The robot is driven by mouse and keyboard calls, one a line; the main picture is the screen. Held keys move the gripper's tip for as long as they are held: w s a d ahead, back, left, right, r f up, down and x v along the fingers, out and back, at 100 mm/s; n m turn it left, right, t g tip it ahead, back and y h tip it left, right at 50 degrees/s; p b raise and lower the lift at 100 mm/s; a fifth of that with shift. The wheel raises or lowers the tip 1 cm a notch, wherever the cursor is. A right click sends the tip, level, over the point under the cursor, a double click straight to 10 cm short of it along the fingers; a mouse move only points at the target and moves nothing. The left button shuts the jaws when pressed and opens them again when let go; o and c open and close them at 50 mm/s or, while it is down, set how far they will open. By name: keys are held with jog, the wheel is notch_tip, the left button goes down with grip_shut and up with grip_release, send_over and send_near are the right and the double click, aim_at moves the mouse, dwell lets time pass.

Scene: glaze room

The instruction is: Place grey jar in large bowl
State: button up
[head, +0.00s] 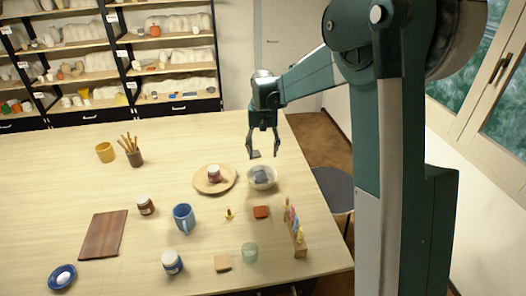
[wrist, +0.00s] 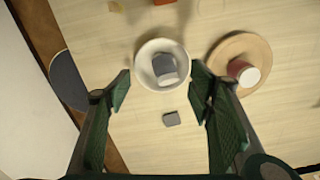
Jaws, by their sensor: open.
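The large bowl (head: 262,184) is cream and stands on the table near its right side in the head view. It also shows in the wrist view (wrist: 142,76). The grey jar (wrist: 165,69) lies tilted inside the bowl, and its grey side shows in the head view (head: 261,175). My gripper (head: 263,153) is open and empty above the table, just behind the bowl in the head view. In the wrist view its fingers (wrist: 160,90) are spread apart, with the bowl and jar seen between and beyond them.
A wooden plate (head: 228,187) with a red jar (head: 214,173) on it stands beside the bowl. A small grey block (wrist: 171,119) lies near the bowl. The back right of the table is clear.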

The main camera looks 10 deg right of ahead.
jog(key=shift+r, duration=0.1)
jog(key=s+d+r+n+t, duration=0.1)
jog(key=s+d+r+t, duration=0.1)
jog(key=s+r, duration=0.7)
jog(key=s+d+r+t, duration=0.15)
jog(key=s+r, duration=0.35)
jog(key=s, duration=0.7)
jog(key=s+d+f+t, duration=0.1)
jog(key=s+t, duration=0.1)
jog(key=s, duration=0.8)
jog(key=s+d+f+n+t, duration=0.1)
jog(key=s+d+f, duration=0.1)
jog(key=s, duration=0.9)
jog(key=shift+t, duration=0.35)
